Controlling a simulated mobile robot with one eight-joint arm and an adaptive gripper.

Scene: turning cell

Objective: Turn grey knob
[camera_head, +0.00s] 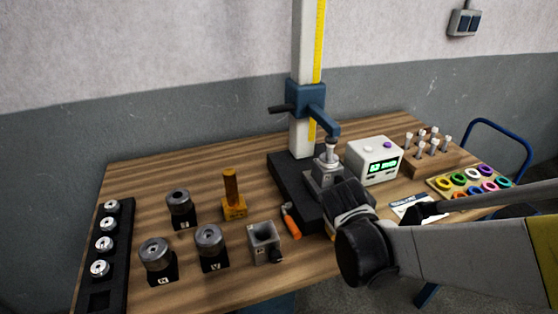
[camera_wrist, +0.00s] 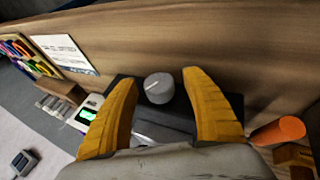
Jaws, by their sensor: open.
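The grey knob (camera_wrist: 158,88) shows in the wrist view on the dark base (camera_wrist: 125,90). It is round, with a pale line across its top. My gripper (camera_wrist: 160,88) is open, with one yellow finger on each side of the knob in that view. Gaps show between the fingers and the knob, and I cannot tell how far above it the fingertips are. In the head view my gripper (camera_head: 345,200) is over the front right of the dark base (camera_head: 285,175), and my arm hides the knob there.
A blue-armed column stand (camera_head: 305,95) rises behind my gripper. An orange-handled tool (camera_head: 291,221) lies close to its left. A white display box (camera_head: 374,160), a peg block (camera_head: 425,160) and a tray of coloured rings (camera_head: 450,192) stand right. Several cylinders on dark blocks stand left.

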